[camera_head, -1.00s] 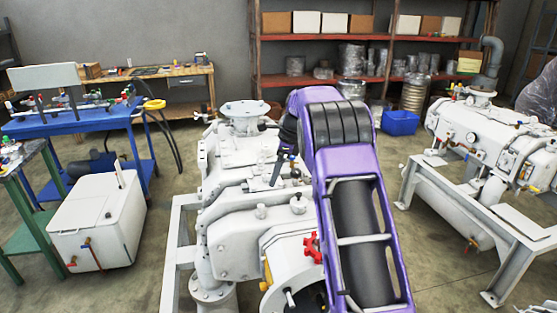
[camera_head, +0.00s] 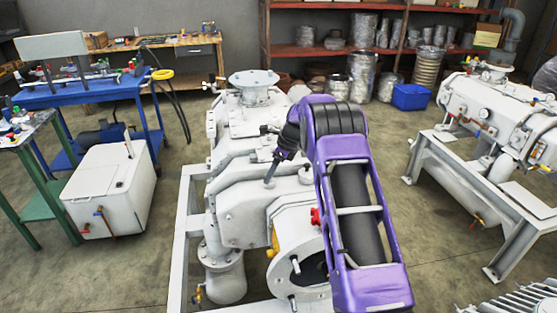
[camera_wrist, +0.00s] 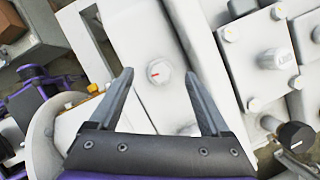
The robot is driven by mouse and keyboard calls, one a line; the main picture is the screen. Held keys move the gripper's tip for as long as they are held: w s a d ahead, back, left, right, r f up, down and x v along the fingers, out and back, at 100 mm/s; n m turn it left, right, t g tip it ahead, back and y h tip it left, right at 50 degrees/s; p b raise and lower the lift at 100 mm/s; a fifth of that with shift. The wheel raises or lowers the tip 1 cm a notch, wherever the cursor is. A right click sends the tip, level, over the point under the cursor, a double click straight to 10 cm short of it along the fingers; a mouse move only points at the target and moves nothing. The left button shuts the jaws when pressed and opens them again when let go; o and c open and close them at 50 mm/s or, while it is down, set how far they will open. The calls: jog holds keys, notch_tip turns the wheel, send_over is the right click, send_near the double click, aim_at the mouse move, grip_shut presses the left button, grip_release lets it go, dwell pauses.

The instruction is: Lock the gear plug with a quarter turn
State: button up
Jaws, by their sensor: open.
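Nothing is held. I cannot tell how far the tips are from the plug. In the head view my gripper (camera_head: 270,177) is low over the white pump (camera_head: 240,216), and I cannot make out the plug there.
A grey knob (camera_wrist: 275,59) and a black knob with a white line (camera_wrist: 295,136) are to the right in the wrist view. A red handle (camera_head: 315,216) is on the pump near my arm. A white box (camera_head: 112,188) stands left; open floor lies right.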

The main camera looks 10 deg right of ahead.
jog(key=shift+x, duration=1.6)
grip_shut()
